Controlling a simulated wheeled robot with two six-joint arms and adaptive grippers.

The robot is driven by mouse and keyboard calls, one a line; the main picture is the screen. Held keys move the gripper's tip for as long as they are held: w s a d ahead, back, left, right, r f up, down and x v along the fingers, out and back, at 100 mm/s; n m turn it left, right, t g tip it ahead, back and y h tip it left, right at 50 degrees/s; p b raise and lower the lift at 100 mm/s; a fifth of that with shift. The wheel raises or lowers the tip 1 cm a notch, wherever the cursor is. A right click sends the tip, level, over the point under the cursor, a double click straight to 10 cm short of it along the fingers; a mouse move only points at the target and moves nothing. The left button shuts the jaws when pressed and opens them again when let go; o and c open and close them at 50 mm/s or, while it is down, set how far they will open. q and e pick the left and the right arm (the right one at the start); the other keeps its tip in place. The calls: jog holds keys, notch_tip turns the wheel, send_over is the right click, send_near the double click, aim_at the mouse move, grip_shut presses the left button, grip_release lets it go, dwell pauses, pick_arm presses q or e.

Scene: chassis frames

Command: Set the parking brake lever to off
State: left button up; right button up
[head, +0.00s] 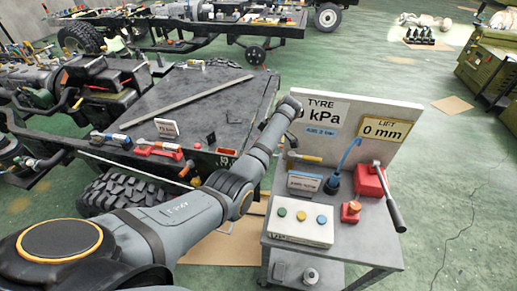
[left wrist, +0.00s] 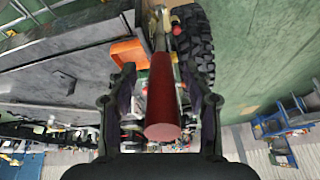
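In the left wrist view, a lever with a dark red cylindrical handle (left wrist: 162,105) points toward the camera, its thinner shaft running up the picture. My left gripper (left wrist: 160,80) is open, with one finger on each side of the handle and a visible gap on both sides. An orange part (left wrist: 130,52) sits beside the shaft. In the head view my left arm reaches across the middle; its gripper cannot be made out there, nor can I pick out this lever. My right gripper is in neither view.
A cart (head: 345,245) holds a button box (head: 300,221), a red unit (head: 370,180) with a lever, and an upright display board (head: 340,125). The dark chassis (head: 200,95) is left of it, with a tyre (head: 125,190) below. Green floor is open at right.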

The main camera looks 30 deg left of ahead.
pick_arm(q)
jog(key=shift+a, duration=0.1)
jog(key=shift+r, duration=0.35)
jog(key=v, duration=0.6)
jog(key=shift+d+r, duration=0.3)
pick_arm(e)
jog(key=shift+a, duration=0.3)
pick_arm(q)
jog(key=shift+d, duration=0.1)
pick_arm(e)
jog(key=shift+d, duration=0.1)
